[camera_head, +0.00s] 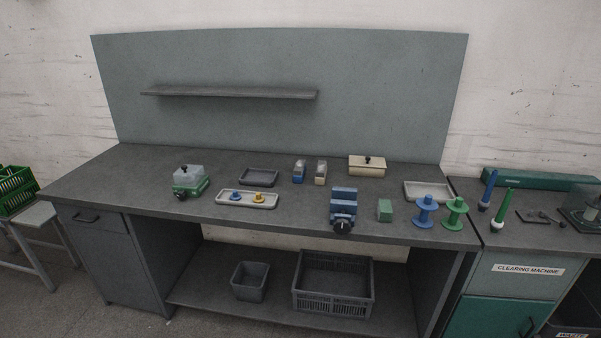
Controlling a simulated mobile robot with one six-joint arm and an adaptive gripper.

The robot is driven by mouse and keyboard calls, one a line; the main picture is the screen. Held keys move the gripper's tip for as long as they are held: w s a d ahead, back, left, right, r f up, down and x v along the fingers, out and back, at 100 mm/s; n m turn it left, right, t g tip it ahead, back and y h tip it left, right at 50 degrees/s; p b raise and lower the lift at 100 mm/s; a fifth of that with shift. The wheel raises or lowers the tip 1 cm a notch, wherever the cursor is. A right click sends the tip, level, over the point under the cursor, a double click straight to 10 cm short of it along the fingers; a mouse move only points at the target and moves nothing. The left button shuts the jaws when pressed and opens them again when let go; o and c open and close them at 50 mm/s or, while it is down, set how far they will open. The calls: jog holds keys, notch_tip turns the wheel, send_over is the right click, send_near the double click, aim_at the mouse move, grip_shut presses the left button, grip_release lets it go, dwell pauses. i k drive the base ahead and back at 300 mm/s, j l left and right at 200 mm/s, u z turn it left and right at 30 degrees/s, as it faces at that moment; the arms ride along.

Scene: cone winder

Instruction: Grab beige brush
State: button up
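A small beige block-like item (320,174) with a grey upper part stands toward the back middle of the dark workbench (120,180). It looks like the beige brush, though its bristles are too small to make out. A similar blue item (298,173) stands just left of it, with a narrow gap between them. My gripper is not in view.
A beige lidded box (367,167) stands right of the beige item, and an empty dark tray (259,177) lies to its left. A blue vise-like device (343,207) stands in front. Blue (425,212) and green (455,213) spools stand front right. A shelf (230,94) hangs above.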

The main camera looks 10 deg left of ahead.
aim_at(321, 168)
jog(key=i+j+u, duration=0.35)
jog(key=i, duration=0.35)
jog(key=i+u, duration=0.35)
jog(key=i, duration=0.4)
jog(key=i+l+u, duration=0.15)
jog(key=i+u, duration=0.2)
jog(key=i, duration=0.35)
